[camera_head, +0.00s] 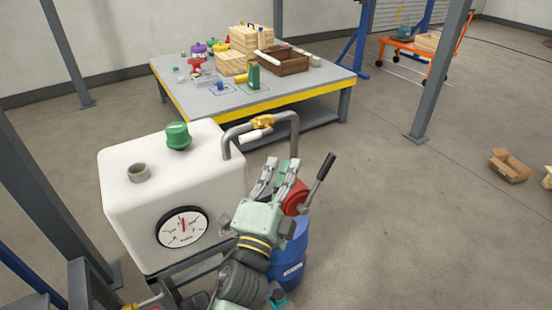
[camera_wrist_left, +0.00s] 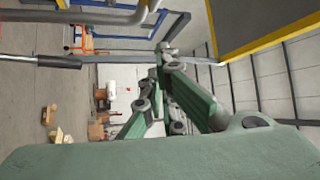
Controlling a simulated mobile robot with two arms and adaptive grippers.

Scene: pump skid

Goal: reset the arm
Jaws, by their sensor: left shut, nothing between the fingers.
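My left gripper (camera_head: 281,168) is raised in front of the red hand pump (camera_head: 297,198) and beside the white tank (camera_head: 130,215). Its fingers point away from me, shut and empty. They also show in the left wrist view (camera_wrist_left: 166,50), reaching toward the far side of the room. The pump's dark lever (camera_head: 324,168) tilts up to the right of the gripper. The gripper and wrist hide part of the pump and the blue drum (camera_head: 292,262). I cannot tell whether the gripper touches the pump. My right gripper is not in view.
A bent grey pipe with a yellow valve (camera_head: 262,122) rises close behind the fingers. A green cap (camera_head: 178,136) stands on the tank, with a gauge (camera_head: 183,227) on its front. A workbench (camera_head: 290,95) stands farther back.

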